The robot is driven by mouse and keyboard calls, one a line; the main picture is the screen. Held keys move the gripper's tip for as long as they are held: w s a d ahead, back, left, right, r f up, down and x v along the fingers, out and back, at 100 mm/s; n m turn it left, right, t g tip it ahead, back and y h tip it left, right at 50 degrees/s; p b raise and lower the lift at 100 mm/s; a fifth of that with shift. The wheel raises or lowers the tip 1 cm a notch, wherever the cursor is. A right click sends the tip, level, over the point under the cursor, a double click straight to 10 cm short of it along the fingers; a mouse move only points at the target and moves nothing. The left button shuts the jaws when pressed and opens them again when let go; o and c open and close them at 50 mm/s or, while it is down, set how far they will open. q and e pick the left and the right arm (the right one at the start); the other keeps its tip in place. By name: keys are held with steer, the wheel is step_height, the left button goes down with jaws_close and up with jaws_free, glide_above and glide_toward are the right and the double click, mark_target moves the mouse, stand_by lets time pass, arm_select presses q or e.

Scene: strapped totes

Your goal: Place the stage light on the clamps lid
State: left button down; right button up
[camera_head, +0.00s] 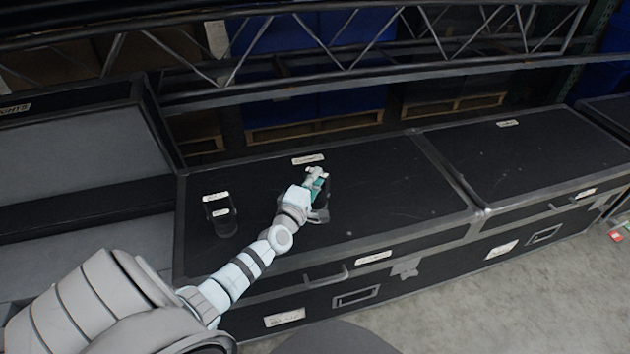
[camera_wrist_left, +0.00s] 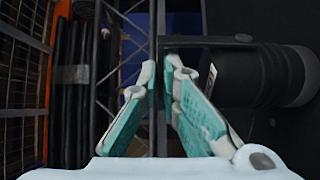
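The stage light (camera_head: 321,215) is a dark can with a bracket, mostly hidden behind my left gripper in the head view. In the left wrist view its black round body (camera_wrist_left: 255,78) is to the right of the fingers. My left gripper (camera_head: 316,178) has its teal-padded fingers closed on the light's thin bracket; the wrist view shows the fingertips (camera_wrist_left: 160,72) on either side of it. The light is over the left black case lid (camera_head: 385,190); I cannot tell whether it touches. The lid labels are too small to read. My right gripper is out of view.
A second dark object (camera_head: 222,222) with white labels stands on the left lid near its left edge. Another black lid (camera_head: 535,150) adjoins on the right and is clear. An open case (camera_head: 80,150) is at the left. A metal truss (camera_head: 370,70) runs behind.

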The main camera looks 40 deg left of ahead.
arm_select(q)
steer(key=shift+w+f, duration=0.1)
steer(key=c, duration=1.8)
jaws_free()
steer(key=shift+r, duration=0.35)
steer(key=p+v, duration=0.3)
steer(key=v, duration=0.9)
steer(key=shift+d, duration=0.1)
